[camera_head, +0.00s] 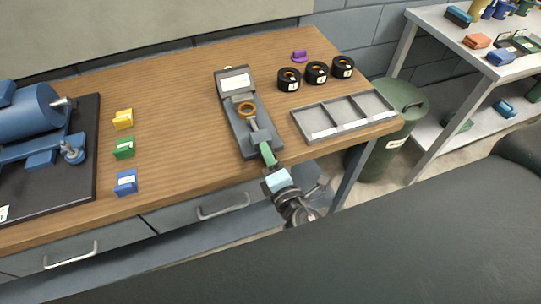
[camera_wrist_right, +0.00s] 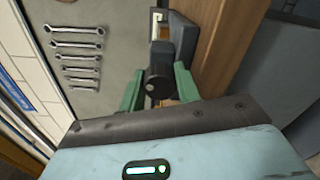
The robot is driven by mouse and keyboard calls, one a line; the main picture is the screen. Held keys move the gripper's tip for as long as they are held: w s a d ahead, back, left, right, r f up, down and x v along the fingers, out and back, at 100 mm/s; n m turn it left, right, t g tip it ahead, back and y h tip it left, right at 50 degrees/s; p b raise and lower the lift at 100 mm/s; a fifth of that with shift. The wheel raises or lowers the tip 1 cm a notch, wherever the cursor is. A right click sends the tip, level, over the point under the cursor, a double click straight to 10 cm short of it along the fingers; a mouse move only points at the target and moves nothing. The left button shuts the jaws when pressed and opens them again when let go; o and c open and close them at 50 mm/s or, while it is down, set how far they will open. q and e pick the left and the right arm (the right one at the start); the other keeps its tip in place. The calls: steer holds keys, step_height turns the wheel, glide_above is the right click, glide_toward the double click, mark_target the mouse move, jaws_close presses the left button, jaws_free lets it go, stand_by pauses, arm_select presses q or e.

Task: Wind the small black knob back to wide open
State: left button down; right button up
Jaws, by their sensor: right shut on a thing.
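The small black knob (camera_wrist_right: 158,86) sits at the front end of a grey fixture (camera_head: 238,134). In the wrist view the green fingers of my right gripper (camera_wrist_right: 158,92) stand on either side of the knob, and the gripper is shut on it. In the head view my right gripper (camera_head: 267,154) reaches the near end of the fixture and hides the knob. An orange-brown ring (camera_head: 247,110) lies in the middle of the fixture, near a grey sliding part. My left gripper is not in view.
A grey tray with three compartments (camera_head: 310,131) and three black rings (camera_head: 316,72) lie to the right. Yellow (camera_head: 123,119), green (camera_head: 124,148) and blue (camera_head: 126,182) blocks stand left, before a blue machine (camera_head: 30,105). Clear wood lies between blocks and fixture.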

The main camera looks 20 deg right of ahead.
steer(key=shift+r+n, duration=0.15)
steer(key=shift+n, duration=0.45)
steer(key=o, duration=1)
steer(key=shift+w, duration=0.1)
steer(key=shift+c, duration=0.2)
